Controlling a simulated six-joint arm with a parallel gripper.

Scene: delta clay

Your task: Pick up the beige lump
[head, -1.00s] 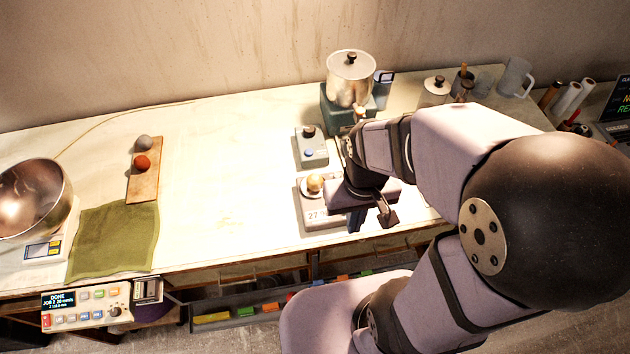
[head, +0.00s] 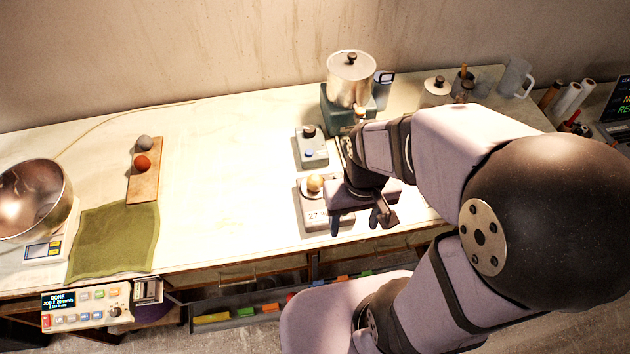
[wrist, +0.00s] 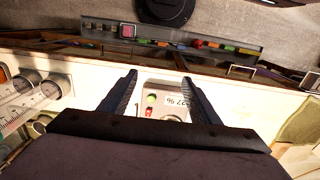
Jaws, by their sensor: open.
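The beige lump (head: 315,183) is a small round ball. It sits on the round plate of a pale device (head: 311,212) whose front label reads about 27. My gripper (head: 360,221) is open and empty, just right of the lump in the head view, with its fingers toward the table's front edge. I cannot tell its exact height above the device. In the wrist view my fingers (wrist: 159,80) are spread apart, and the device's front (wrist: 178,101) shows between them. The lump does not show in the wrist view.
A grey box with knobs (head: 311,152) stands behind the device, and a metal pot (head: 350,80) on a green base stands farther back. A board (head: 143,185) with grey and orange balls lies left, near a green cloth (head: 115,240). The table's middle is clear.

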